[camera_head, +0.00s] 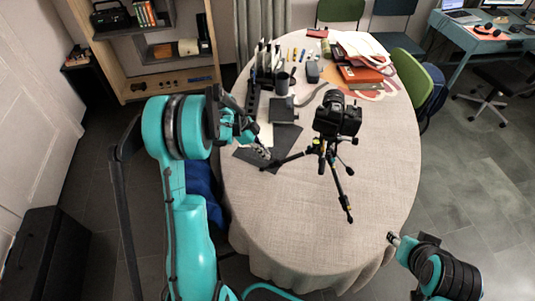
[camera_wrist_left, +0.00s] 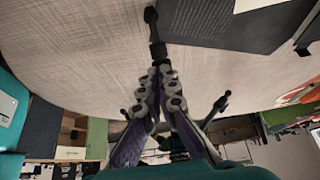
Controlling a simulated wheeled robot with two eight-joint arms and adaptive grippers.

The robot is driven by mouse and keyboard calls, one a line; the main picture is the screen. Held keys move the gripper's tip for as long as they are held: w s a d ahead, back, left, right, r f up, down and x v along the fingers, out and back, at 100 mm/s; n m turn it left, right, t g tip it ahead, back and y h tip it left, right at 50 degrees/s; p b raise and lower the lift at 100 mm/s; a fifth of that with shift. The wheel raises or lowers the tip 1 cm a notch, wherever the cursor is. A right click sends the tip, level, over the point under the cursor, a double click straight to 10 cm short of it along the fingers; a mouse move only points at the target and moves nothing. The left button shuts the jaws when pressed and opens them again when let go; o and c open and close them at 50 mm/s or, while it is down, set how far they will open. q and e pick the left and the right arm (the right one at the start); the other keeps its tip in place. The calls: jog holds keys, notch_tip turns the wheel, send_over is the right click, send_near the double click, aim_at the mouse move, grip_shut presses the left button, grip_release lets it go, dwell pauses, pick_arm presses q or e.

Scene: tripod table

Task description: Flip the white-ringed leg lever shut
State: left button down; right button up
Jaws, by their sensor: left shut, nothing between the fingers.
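The black tripod (camera_head: 328,152) stands on the round table with a camera (camera_head: 338,118) on top. One leg reaches left towards my left gripper, and another reaches to the front. Small yellow and blue marks show on the legs; I cannot make out the white ring or its lever. My left gripper (camera_head: 263,152) is shut and empty, close to the outer end of the left leg. In the left wrist view, the closed fingertips (camera_wrist_left: 159,68) are at a black leg piece (camera_wrist_left: 157,50); I cannot tell if they touch. My right gripper (camera_head: 393,239) is low at the right, its fingers too small to read.
The table (camera_head: 290,225) has a light cloth, bare at front and right. Dark sheets (camera_head: 272,150) lie under the left leg's end. A mug (camera_head: 282,83), a dark box (camera_head: 283,109) and upright holders stand behind. Red folders (camera_head: 360,73) and papers lie at the back right.

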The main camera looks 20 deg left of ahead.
pick_arm(q)
jog(key=shift+s+a+f+b, duration=0.15)
jog(key=shift+a+f+b, duration=0.4)
jog(key=shift+f, duration=0.25)
jog(key=shift+s+a+f+b, duration=0.1)
jog(key=shift+a+f+b, duration=0.1)
jog(key=shift+f+b, duration=0.6)
jog(key=shift+f, duration=0.1)
jog(key=shift+d, duration=0.2)
jog(key=shift+w+d, duration=0.25)
jog(key=shift+d, duration=0.35)
jog(key=shift+a, duration=0.1)
